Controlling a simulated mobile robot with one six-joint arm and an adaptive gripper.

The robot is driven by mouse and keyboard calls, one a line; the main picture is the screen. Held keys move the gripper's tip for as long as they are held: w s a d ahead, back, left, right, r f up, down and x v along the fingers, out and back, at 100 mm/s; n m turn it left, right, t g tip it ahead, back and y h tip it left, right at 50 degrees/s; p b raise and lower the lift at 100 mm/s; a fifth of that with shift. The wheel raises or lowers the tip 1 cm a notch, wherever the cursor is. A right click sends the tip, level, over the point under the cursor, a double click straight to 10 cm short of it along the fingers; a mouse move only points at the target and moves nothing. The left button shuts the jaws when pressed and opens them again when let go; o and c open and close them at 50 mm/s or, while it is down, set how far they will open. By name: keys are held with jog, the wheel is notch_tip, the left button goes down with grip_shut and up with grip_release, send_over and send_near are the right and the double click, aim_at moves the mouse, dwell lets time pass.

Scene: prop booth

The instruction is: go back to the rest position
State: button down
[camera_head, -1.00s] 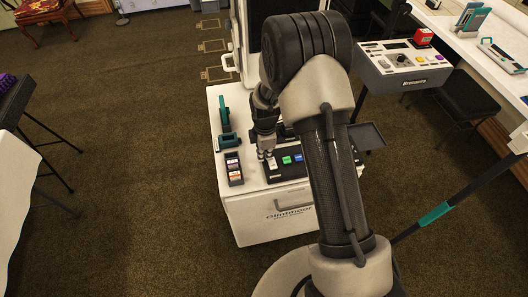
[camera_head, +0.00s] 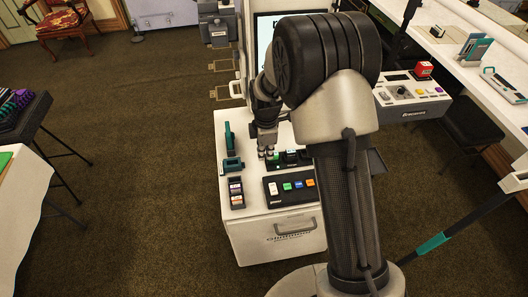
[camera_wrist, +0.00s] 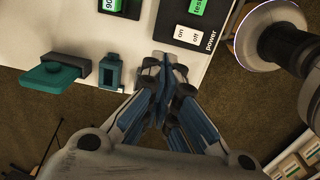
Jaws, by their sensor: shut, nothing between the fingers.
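My gripper (camera_head: 268,153) is shut and empty. In the head view it points down over the white cabinet top (camera_head: 231,209), behind the black button panel (camera_head: 272,186). The panel carries several coloured buttons. In the wrist view, my closed fingertips (camera_wrist: 166,72) lie over the cabinet's edge in the picture. A corner of a black panel (camera_wrist: 181,40) there shows a white on/off switch labelled "power" and part of a green button. My arm hides part of the cabinet's right side in the head view.
A teal tool (camera_head: 228,137) and a teal block (camera_head: 232,164) stand on the cabinet's left side, behind a dark rack (camera_head: 237,192). A lit screen (camera_head: 264,35) stands behind. A grey control box (camera_head: 412,101) is at right. Carpet (camera_head: 150,165) is open at left.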

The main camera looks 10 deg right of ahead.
jog(key=shift+r, duration=0.25)
jog(key=s+d+r+m+t, duration=0.1)
jog(key=s+r+m, duration=0.4)
jog(key=r, duration=0.5)
jog(key=s+d+r+m+t, duration=0.1)
jog(key=s+r+m, duration=0.2)
jog(key=s+r, duration=0.55)
jog(key=s+r+m+t, duration=0.1)
jog(key=s+r+m, duration=0.2)
jog(key=s+m, duration=0.2)
jog(key=s+d+r+m+t, duration=0.1)
jog(key=s+r+m, duration=0.2)
jog(key=s, duration=0.8)
jog(key=shift+d+m, duration=0.2)
jog(key=shift+m, duration=0.8)
jog(key=shift+s, duration=0.1)
